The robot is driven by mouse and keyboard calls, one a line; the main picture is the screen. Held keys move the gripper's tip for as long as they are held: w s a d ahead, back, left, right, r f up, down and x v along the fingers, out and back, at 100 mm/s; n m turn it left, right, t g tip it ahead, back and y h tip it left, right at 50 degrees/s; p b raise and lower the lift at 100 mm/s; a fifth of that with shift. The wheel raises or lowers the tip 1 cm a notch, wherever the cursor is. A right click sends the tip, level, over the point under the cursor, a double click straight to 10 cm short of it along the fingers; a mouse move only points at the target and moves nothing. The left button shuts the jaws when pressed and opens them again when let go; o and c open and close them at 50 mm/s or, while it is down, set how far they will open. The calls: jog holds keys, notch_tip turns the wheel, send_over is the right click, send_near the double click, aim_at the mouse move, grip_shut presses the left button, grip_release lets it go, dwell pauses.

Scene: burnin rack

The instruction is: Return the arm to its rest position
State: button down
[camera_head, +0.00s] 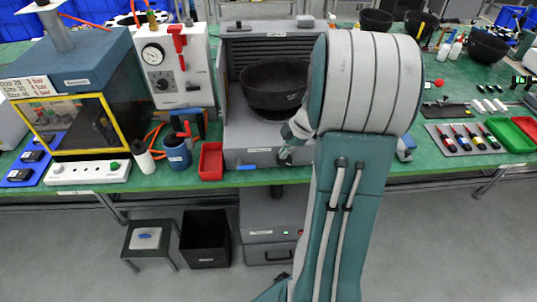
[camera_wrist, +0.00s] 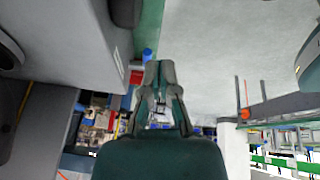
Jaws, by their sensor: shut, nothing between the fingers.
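My arm (camera_head: 350,200) rises through the right middle of the head view, its upper link bent over in front of the bench. My gripper (camera_head: 285,155) shows only in part at the left of the arm, in front of the grey rack unit (camera_head: 250,135). In the wrist view my gripper (camera_wrist: 159,68) has its two fingertips together, with nothing seen between them. The arm hides part of the rack unit and the bench behind it.
The green bench (camera_head: 440,165) runs across the view. A black bowl (camera_head: 275,85) sits in the rack unit. A red bin (camera_head: 211,160), a blue mug (camera_head: 177,152) and a white bottle (camera_head: 143,157) stand to its left. A black bin (camera_head: 205,240) and a stool (camera_head: 148,238) stand on the floor.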

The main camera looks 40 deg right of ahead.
jog(key=s+a+r+m+h, duration=0.25)
jog(key=a+r+m, duration=0.35)
jog(key=a+r, duration=0.7)
jog(key=s+a+r+m+t, duration=0.2)
jog(key=s+a+m, duration=0.5)
jog(key=s+a, duration=0.2)
jog(key=shift+s+a+r+t+h, duration=0.15)
jog(key=shift+s+a+t+h, duration=0.25)
jog(key=shift+a, duration=0.5)
jog(key=shift+w, duration=0.2)
